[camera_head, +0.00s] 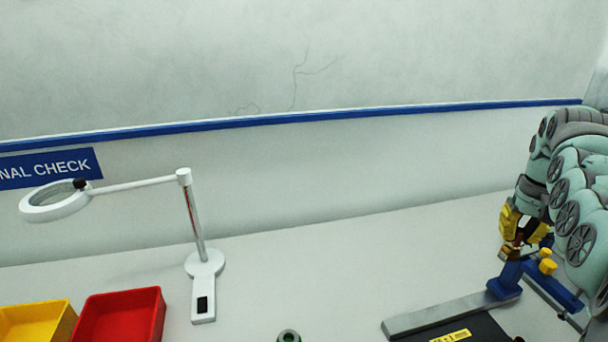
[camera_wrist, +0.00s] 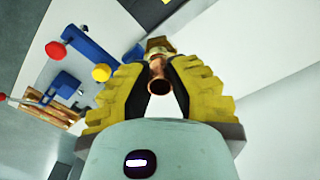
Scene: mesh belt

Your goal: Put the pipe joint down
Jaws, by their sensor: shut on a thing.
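The pipe joint (camera_wrist: 158,77) is a copper tube piece with a brass-coloured part at its far end, seen in the wrist view. My gripper (camera_wrist: 165,68) has yellow ridged fingers shut on it from both sides. In the head view my gripper (camera_head: 522,236) is at the right, beside a blue fixture (camera_head: 506,280) with a yellow knob. The pipe joint is mostly hidden there by the fingers and arm. I cannot tell whether it touches any surface.
A red bin (camera_head: 120,318) and a yellow bin (camera_head: 35,322) stand at the lower left. A white ring lamp (camera_head: 204,264) stands behind them. A small grey-green round part (camera_head: 289,336) shows at the bottom edge. The middle of the pale worktop is mostly clear.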

